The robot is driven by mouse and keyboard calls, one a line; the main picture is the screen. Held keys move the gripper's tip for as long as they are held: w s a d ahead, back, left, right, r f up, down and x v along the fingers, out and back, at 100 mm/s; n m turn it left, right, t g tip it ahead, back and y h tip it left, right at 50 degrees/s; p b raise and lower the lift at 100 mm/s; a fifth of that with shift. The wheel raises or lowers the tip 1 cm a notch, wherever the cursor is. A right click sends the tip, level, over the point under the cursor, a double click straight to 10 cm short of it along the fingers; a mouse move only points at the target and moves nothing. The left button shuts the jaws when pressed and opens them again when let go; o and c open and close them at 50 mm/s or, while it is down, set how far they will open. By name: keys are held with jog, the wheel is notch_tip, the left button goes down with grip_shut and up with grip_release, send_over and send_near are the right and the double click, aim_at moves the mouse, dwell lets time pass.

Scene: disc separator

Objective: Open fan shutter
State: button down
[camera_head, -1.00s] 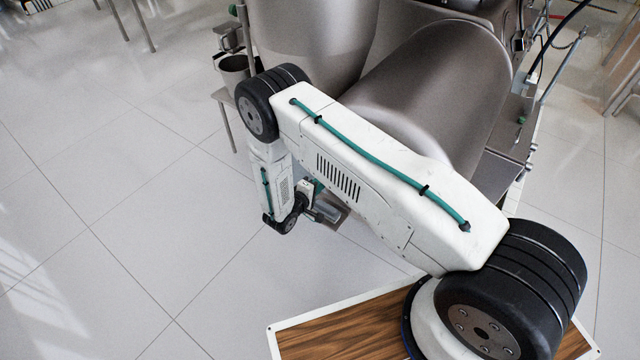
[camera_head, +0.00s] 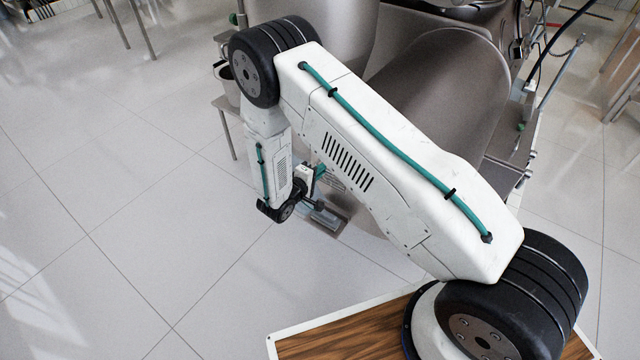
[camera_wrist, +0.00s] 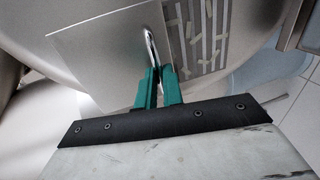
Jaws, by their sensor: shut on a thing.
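The fan shutter (camera_wrist: 98,55) is a flat, pale metal plate on the side of the machine in the wrist view. A loop-shaped metal handle (camera_wrist: 149,42) stands at its right edge. My gripper (camera_wrist: 160,72) has green fingers, shut on the lower part of this handle. To the right of the plate, a grille of several vertical slots (camera_wrist: 204,35) is uncovered. Whether the plate covers more slots is hidden. In the head view, my gripper (camera_head: 317,174) shows small beside the machine's lower side, partly behind my arm; the shutter cannot be made out there.
The large steel separator drum (camera_head: 435,95) fills the space behind my arm. A metal stand with a dark bucket (camera_head: 229,85) is at the upper left. Tiled floor (camera_head: 110,210) is clear on the left. A pipe (camera_head: 562,78) runs along the right.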

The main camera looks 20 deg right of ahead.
notch_tip(320, 180, up, 2)
jog(key=shift+r, duration=0.1)
jog(key=c, duration=1.5)
grip_release()
jog(key=shift+a, duration=0.1)
jog(key=v, duration=0.7)
jog(key=shift+s+a, duration=0.25)
jog(key=shift+a, duration=0.05)
